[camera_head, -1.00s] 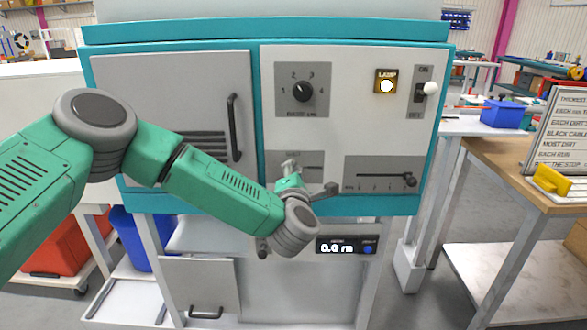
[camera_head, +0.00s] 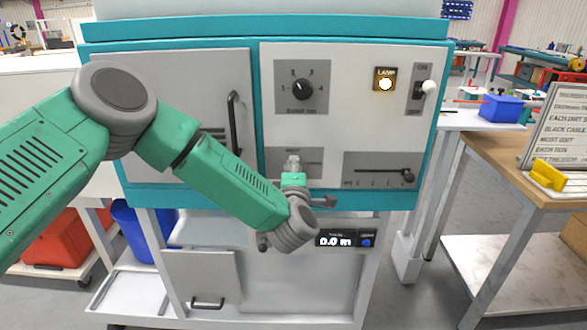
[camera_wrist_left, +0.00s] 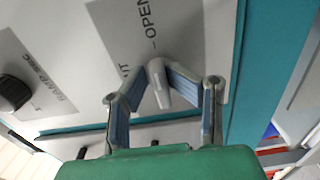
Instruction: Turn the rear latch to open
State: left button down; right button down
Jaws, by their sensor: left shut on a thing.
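The latch (camera_wrist_left: 159,88) is a small pale grey handle on a grey plate marked OPEN, with a second label partly covered, in the left wrist view. My left gripper (camera_wrist_left: 157,76) has its two blue-padded fingers closed on it from both sides. In the head view my left gripper (camera_head: 293,166) is at the lower middle of the machine's front panel, over the latch plate (camera_head: 312,157). The gripper hides most of the latch there. My right gripper is not in view.
The panel also carries a rotary knob (camera_head: 303,89), a lit lamp (camera_head: 385,84), a white-tipped switch (camera_head: 428,88) and a slider (camera_head: 407,175). A cabinet door handle (camera_head: 234,125) stands out left of the gripper. A display (camera_head: 335,239) sits below.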

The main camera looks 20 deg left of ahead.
pick_arm(q)
jog(key=shift+w, duration=0.1)
jog(key=c, duration=1.6)
grip_release()
jog(key=shift+w+f, duration=0.1)
jog(key=shift+w, duration=0.05)
jog(key=shift+d, duration=0.1)
jog(key=v, duration=1.2)
